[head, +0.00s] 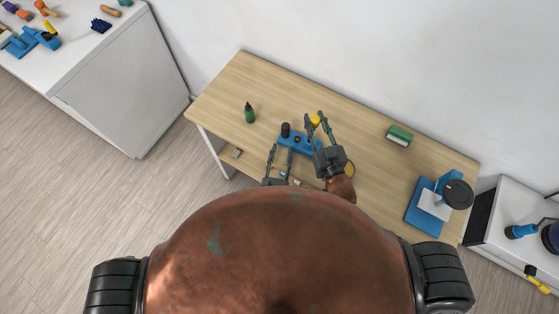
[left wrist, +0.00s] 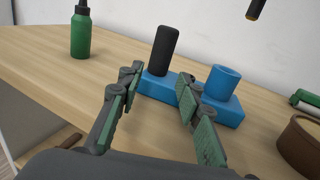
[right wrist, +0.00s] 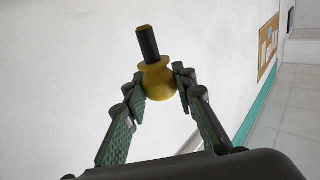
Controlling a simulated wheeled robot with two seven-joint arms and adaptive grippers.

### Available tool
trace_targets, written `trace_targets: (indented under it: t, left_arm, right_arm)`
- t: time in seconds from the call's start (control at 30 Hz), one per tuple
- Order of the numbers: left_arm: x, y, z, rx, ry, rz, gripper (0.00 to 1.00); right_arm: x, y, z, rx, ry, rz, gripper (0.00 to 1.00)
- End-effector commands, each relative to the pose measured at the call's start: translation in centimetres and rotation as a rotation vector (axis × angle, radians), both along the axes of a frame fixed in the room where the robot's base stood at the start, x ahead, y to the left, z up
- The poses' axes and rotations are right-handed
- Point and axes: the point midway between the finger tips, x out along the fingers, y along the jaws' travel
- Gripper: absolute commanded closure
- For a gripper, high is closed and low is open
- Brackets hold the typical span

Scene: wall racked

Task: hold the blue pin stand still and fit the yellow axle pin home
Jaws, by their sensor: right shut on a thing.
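The blue pin stand (head: 299,140) lies on the wooden table. In the left wrist view the stand (left wrist: 234,113) is a blue block with a black upright pin (left wrist: 163,50) at one end and a raised blue collar (left wrist: 223,82) at the other. My left gripper (head: 281,151) is open, its fingertips (left wrist: 160,82) close to the black pin end; I cannot tell whether they touch. My right gripper (head: 315,119) is shut on the yellow axle pin (right wrist: 157,80) by its knob, the dark shaft (right wrist: 147,43) sticking out. The shaft tip (left wrist: 256,9) shows above the stand, apart from it.
A green bottle (head: 249,113) stands left of the stand. A green and white block (head: 399,135) and a blue-based fixture (head: 424,213) are to the right. A round brown container (left wrist: 303,145) is near the stand's right. The back of the table is mostly clear.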

Motion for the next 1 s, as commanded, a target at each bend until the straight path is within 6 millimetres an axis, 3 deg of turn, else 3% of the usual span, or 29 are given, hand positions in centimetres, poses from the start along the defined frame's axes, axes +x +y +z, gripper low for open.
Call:
trace_targets:
  t: [0.2, 0.4, 0.83, 1.0]
  left_arm:
    - [4.0, -1.0, 0.1, 0.001, -0.002, -0.001, 0.67]
    - [6.3, -1.5, 0.1, 0.000, -0.001, -0.001, 0.67]
    - [7.1, -1.6, 0.0, 0.001, 0.001, 0.000, 0.67]
    - [7.1, -1.6, 0.0, 0.001, 0.001, 0.000, 0.79]
  right_arm:
    - [0.0, 0.0, 0.0, 0.000, -0.001, 0.000, 1.00]
    - [0.0, 0.0, 0.0, 0.000, -0.001, 0.000, 1.00]
    - [0.0, 0.0, 0.0, 0.000, -0.001, 0.000, 1.00]
    - [0.0, 0.0, 0.0, 0.000, -0.001, 0.000, 1.00]
